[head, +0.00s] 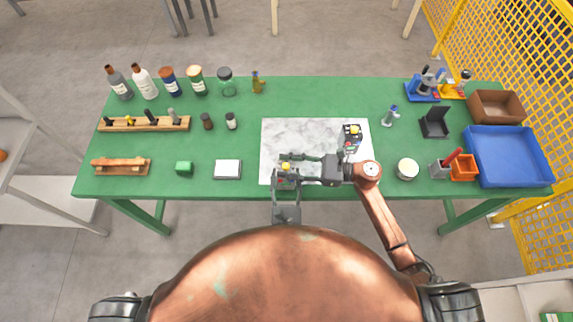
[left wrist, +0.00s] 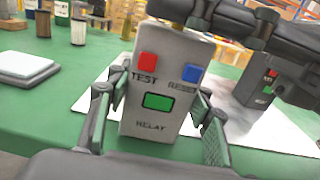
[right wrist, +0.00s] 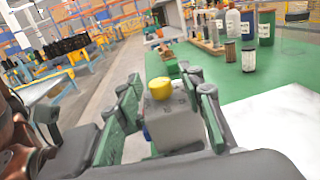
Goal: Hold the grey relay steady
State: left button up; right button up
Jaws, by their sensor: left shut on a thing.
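The grey relay (left wrist: 150,122) fills the middle of the left wrist view, with a red TEST button, a blue RESET button and a green window. My left gripper (left wrist: 157,110) is shut on its two sides and holds it near the front edge of the marble slab (head: 285,135). A yellow knob (right wrist: 161,88) tops the relay. My right gripper (right wrist: 168,92) reaches in from the right in the head view. Its fingers are apart, one on either side of the knob and upper relay; a gap shows beside the knob. The relay's underside is hidden.
A dark box (left wrist: 262,84) with red and green parts stands on the slab near the right arm. A white pad (head: 228,169) and a green block (head: 184,168) lie left. A round tin (head: 407,169) and blue tray (head: 508,157) stand right. The slab's left part is clear.

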jog(key=shift+a, duration=0.15)
grip_shut()
dwell(0.4)
